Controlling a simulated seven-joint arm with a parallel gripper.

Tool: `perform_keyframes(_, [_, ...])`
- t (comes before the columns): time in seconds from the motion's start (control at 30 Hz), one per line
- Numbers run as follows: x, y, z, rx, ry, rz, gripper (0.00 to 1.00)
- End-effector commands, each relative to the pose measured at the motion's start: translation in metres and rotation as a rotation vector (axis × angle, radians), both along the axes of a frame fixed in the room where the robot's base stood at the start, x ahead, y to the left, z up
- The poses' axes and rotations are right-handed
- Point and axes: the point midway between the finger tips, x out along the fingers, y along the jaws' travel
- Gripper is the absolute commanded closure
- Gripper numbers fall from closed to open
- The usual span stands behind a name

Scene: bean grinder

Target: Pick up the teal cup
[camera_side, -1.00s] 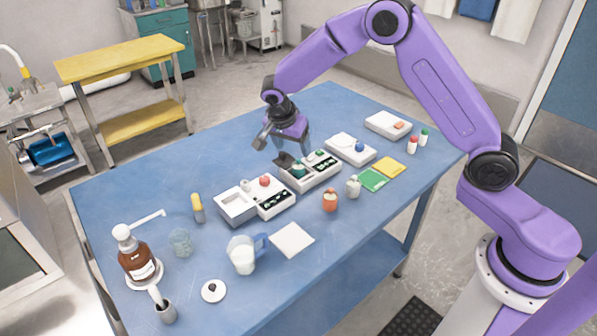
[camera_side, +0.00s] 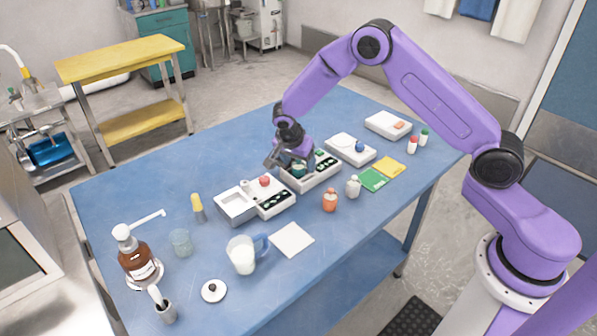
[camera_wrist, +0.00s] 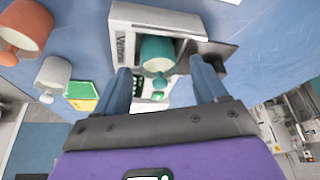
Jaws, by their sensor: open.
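The teal cup (camera_wrist: 158,55) sits in the open compartment of a white box (camera_wrist: 126,32) with a dark hinged flap (camera_wrist: 205,50). In the side view the teal cup (camera_side: 298,169) is partly hidden by my gripper (camera_side: 286,162), which is just above the box (camera_side: 318,176). In the wrist view my gripper (camera_wrist: 161,88) is open, with one blue finger on each side of the cup's near end. The fingers look apart from the cup, and nothing is held. I cannot tell the exact height of the fingertips over it.
A second white box (camera_side: 235,206) with a red knob stands just left. A white scale-like box (camera_side: 350,149) is behind right. The table's back left is clear.

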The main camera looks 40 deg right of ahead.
Motion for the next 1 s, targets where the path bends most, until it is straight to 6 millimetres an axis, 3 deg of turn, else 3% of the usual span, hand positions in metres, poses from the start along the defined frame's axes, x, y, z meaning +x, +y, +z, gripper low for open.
perform_keyframes(0.03, [0.000, 0.000, 0.000, 0.000, 0.000, 0.000, 0.28])
perform_keyframes(0.2, [0.000, 0.000, 0.000, 0.000, 0.000, 0.000, 0.84])
perform_keyframes(0.3, [0.000, 0.000, 0.001, 0.000, 0.000, 0.000, 0.95])
perform_keyframes(0.67, [0.001, 0.000, 0.007, 0.001, -0.002, 0.001, 0.95])
perform_keyframes(0.87, [0.001, 0.000, 0.029, 0.001, -0.003, -0.001, 0.95])
perform_keyframes(1.0, [-0.012, -0.001, 0.048, 0.001, -0.002, 0.001, 0.95])
